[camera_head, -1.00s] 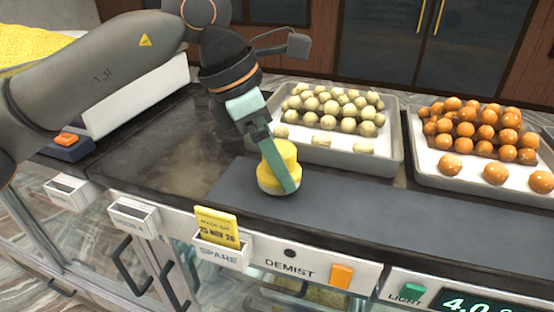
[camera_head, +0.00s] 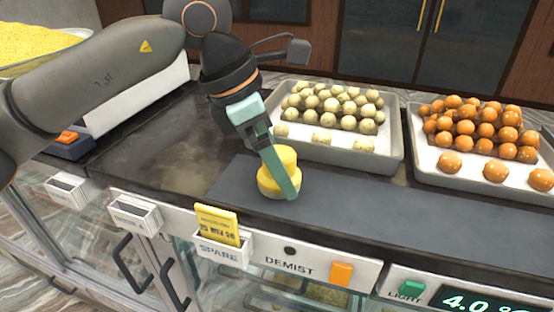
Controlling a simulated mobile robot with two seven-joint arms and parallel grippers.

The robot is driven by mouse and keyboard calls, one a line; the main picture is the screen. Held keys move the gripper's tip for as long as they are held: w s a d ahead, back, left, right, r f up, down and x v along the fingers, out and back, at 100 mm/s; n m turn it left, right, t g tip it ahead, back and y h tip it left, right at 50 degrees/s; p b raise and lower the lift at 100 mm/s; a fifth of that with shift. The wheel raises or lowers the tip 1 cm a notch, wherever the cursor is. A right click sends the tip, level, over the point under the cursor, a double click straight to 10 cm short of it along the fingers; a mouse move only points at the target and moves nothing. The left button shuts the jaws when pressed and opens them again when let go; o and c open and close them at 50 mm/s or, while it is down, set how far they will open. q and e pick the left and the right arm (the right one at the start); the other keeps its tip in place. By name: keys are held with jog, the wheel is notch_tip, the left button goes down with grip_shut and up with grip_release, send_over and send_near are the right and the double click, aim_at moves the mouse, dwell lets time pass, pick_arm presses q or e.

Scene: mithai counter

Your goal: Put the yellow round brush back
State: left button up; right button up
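The yellow round brush (camera_head: 267,182) stands upright on the dark grey strip of the counter, just in front of the tray of pale sweets. It has a rounded yellow top, a narrower waist and a paler base. My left gripper (camera_head: 290,188) reaches down over it from above. One teal finger crosses the front right of the brush, its tip near the brush's base. The other finger is hidden behind the brush, so its grip cannot be told. My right gripper is not in view.
A tray of pale round sweets (camera_head: 388,152) stands behind the brush, and a tray of orange sweets (camera_head: 425,172) to its right. The dark grey strip (camera_head: 400,212) is clear to the right. A yellow date card (camera_head: 217,224) sits in the front SPARE holder.

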pick_arm(q)
jog(key=v, duration=1.2)
jog(key=shift+f, duration=0.1)
